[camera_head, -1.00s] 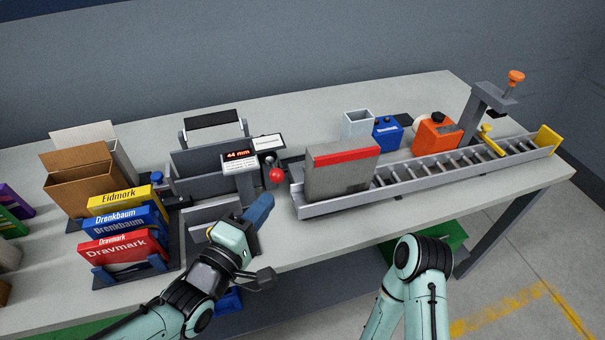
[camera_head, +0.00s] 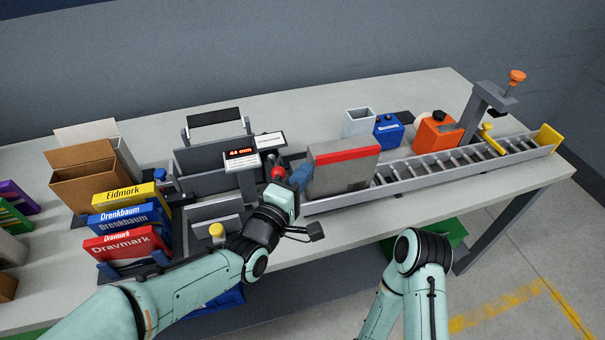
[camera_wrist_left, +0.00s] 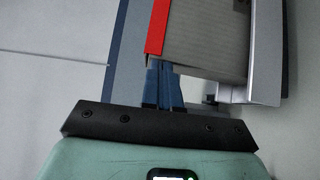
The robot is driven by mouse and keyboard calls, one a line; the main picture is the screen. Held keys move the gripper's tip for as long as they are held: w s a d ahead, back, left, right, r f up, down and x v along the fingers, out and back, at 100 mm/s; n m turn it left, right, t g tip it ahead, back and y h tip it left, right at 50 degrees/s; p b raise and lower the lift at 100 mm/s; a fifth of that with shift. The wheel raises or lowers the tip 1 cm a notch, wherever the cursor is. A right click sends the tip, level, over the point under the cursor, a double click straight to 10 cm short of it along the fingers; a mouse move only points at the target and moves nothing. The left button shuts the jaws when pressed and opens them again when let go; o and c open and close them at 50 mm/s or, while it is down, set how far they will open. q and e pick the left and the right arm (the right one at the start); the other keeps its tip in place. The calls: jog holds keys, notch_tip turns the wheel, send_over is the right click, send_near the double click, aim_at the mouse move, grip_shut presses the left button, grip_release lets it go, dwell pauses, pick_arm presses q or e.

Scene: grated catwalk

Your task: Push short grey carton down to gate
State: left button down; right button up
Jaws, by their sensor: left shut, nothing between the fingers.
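The short grey carton (camera_head: 342,172), with a red band along its top, stands upright at the near left end of the roller track (camera_head: 420,175). My left gripper (camera_head: 301,177) is shut and empty, its blue fingers at the carton's left end. In the left wrist view the shut fingers (camera_wrist_left: 162,88) reach the end of the carton (camera_wrist_left: 205,45); I cannot tell for sure whether they touch it. The yellow gate (camera_head: 546,140) stands at the far right end of the track. My right gripper is out of view; only that arm's links show.
A grey post with an orange knob (camera_head: 516,77) rises behind the track near the gate. An orange box (camera_head: 436,134) and a blue box (camera_head: 388,132) stand behind the track. A red ball knob (camera_head: 278,174) and display (camera_head: 241,153) are left of the carton. Rollers right of the carton are clear.

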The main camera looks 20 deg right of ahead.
aim_at(335, 163)
pick_arm(q)
jog(key=d+b, duration=0.2)
jog(key=d, duration=0.4)
jog(key=shift+f, duration=0.2)
jog(key=d, duration=1.1)
jog(key=shift+w+d+r+p, duration=0.15)
jog(key=shift+w+d+p, duration=0.1)
jog(key=shift+p, duration=0.05)
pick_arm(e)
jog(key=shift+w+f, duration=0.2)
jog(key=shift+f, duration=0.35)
pick_arm(q)
jog(key=shift+w+a, duration=0.1)
jog(key=shift+a, duration=0.05)
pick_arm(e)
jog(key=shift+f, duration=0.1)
